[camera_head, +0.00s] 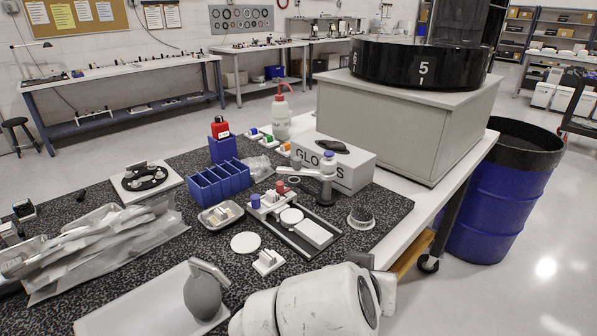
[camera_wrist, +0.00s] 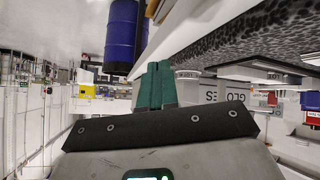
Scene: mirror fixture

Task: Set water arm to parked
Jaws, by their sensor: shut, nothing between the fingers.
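A small fixture (camera_head: 301,239) with a dark channel base, a white disc and a white block stands on the speckled mat. Behind it a grey post with a blue cap (camera_head: 328,165) carries a short horizontal arm (camera_head: 305,173) that reaches left toward a small ring. This looks like the water arm; I cannot tell its marked positions. Blue (camera_head: 255,201) and red (camera_head: 281,187) knobs stand at the fixture's left end. My gripper (camera_wrist: 155,85) shows green fingers in the wrist view, shut and empty, with the table edge beyond them. The fingers are not visible in the head view.
The gloves box (camera_head: 340,166) stands close behind the post; it also shows in the wrist view (camera_wrist: 225,91). A dark knob (camera_head: 361,218) sits right of the fixture. A blue bin (camera_head: 220,182) and metal tray (camera_head: 220,215) crowd its left. A blue barrel (camera_head: 500,205) stands beyond the table.

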